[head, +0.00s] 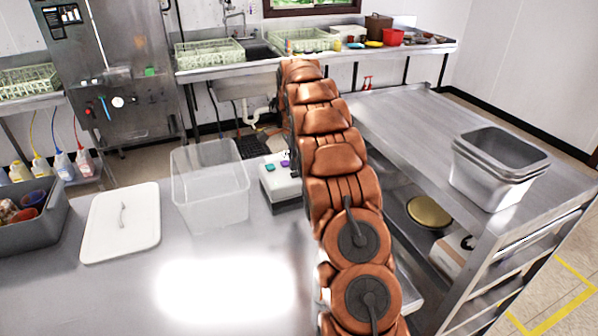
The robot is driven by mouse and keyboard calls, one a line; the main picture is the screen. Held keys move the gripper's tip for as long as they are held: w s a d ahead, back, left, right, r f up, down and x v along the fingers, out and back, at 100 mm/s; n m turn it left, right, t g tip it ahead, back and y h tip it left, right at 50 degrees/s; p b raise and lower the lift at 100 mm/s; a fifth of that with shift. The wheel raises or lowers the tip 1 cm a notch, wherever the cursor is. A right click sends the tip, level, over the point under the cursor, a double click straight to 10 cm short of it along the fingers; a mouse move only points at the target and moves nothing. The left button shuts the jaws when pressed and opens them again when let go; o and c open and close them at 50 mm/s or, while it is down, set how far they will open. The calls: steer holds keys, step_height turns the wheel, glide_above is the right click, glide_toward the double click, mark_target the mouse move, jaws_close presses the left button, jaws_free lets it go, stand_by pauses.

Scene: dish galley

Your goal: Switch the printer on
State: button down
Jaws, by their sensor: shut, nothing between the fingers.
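A small white box-shaped device with a dark lower part, seemingly the printer (277,180), stands on the steel table, just right of the clear bin. A teal patch and a purple patch show on its top. My copper-coloured arm crosses in front of its right side and hides that part. I cannot tell whether it is on. My gripper is not visible in the head view; only arm links show.
A clear plastic bin (209,190), a white lid (121,222) and a grey tub (38,222) share the steel table (110,300). Steel pans (495,170) stand on the shelf unit at right. The table's front middle is clear. A sink counter lies behind.

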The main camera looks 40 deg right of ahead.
mark_target(294, 174)
steer(key=shift+r+p, duration=0.75)
steer(key=shift+r, duration=1.75)
